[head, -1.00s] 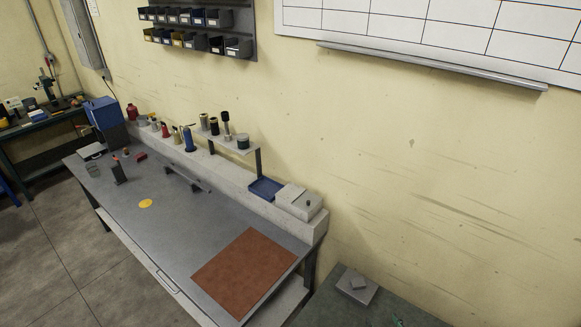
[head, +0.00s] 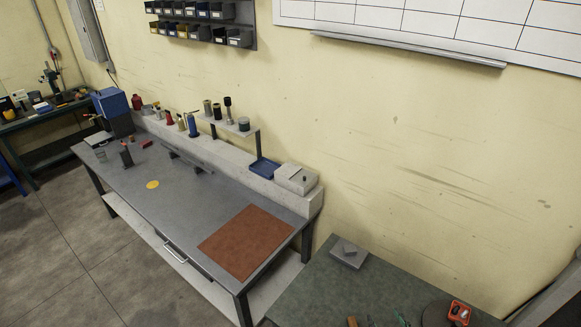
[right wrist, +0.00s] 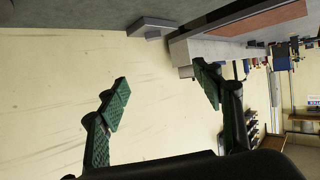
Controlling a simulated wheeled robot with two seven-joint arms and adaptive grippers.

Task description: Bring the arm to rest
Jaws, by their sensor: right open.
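My right gripper (right wrist: 163,92) shows in the right wrist view, its two green-padded fingers wide apart with nothing between them. Pale wall lies behind the gap between the fingers. The grey workbench (head: 190,215) lies across the left and middle of the head view, and a corner of it shows behind the fingers at upper right of the wrist view. I cannot clearly make out the right gripper in the head view; small green bits at its bottom edge are too small to tell. My left gripper is in neither view.
A brown mat (head: 246,242), yellow disc (head: 152,185), blue tray (head: 264,171) and pale box (head: 296,178) are on the bench. A dark green table (head: 320,290) at lower right bears a small grey block (head: 348,253) and an orange item (head: 459,312). The grey floor at left is clear.

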